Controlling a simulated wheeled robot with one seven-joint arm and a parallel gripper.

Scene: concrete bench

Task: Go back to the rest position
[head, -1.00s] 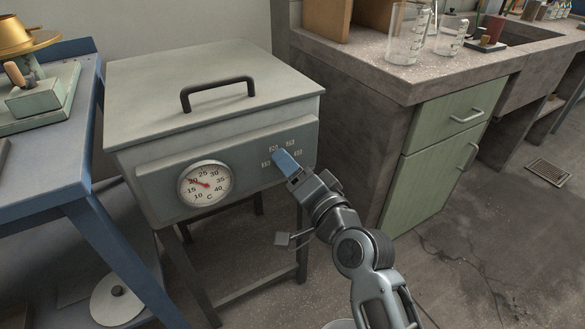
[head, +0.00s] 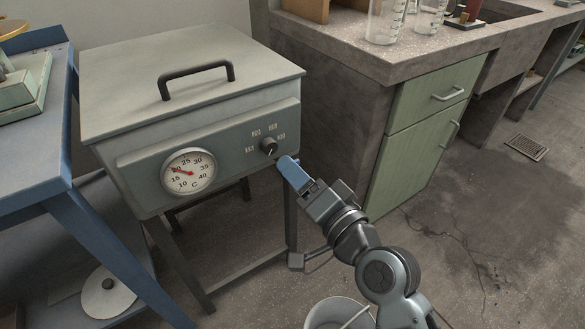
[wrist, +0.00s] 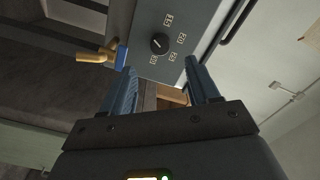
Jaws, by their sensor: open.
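My gripper (head: 287,168) has blue fingers and is open and empty, just in front of and to the right of the grey heated box's (head: 215,135) control panel. A black knob (head: 269,147) on that panel stands clear to the left of the fingertips, with small number labels around it. In the wrist view the two fingers (wrist: 163,85) are spread apart, and the knob (wrist: 160,43) shows beyond and between them. A gap shows between gripper and knob in the head view.
A round dial (head: 189,171) sits on the panel and a black handle (head: 196,80) on the lid. A blue table (head: 40,160) is at the left. A concrete bench (head: 360,60) with green drawers and beakers is at the right. A bucket (head: 338,314) stands on the floor below my arm.

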